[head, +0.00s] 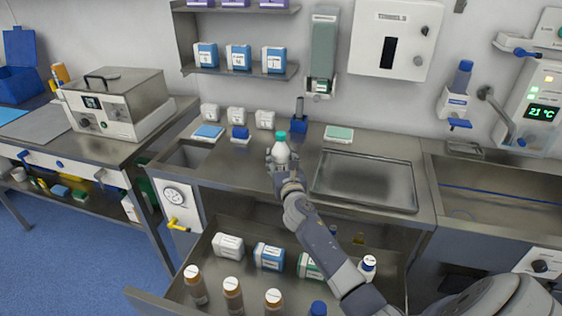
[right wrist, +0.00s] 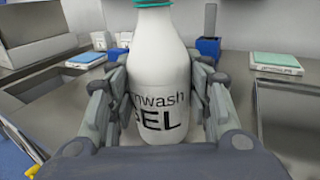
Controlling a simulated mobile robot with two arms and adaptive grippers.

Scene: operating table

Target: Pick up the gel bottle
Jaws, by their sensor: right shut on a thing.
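The gel bottle (head: 281,154) is white with a teal cap and stands out at the end of my right arm in the head view. In the right wrist view the gel bottle (right wrist: 158,75) is upright between the fingers, and its label partly reads "wash" and "GEL". My right gripper (head: 282,166) is shut on the bottle, with one finger on each side of it. The fingers also show in the right wrist view (right wrist: 160,105). My left gripper is not in view.
An open drawer (head: 185,258) below holds brown bottles and labelled boxes. A metal tray (head: 365,181) lies on the counter to the right. A blue holder (head: 300,127), a green pad (head: 338,133) and small white containers stand behind. A wall dispenser (head: 323,50) hangs above.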

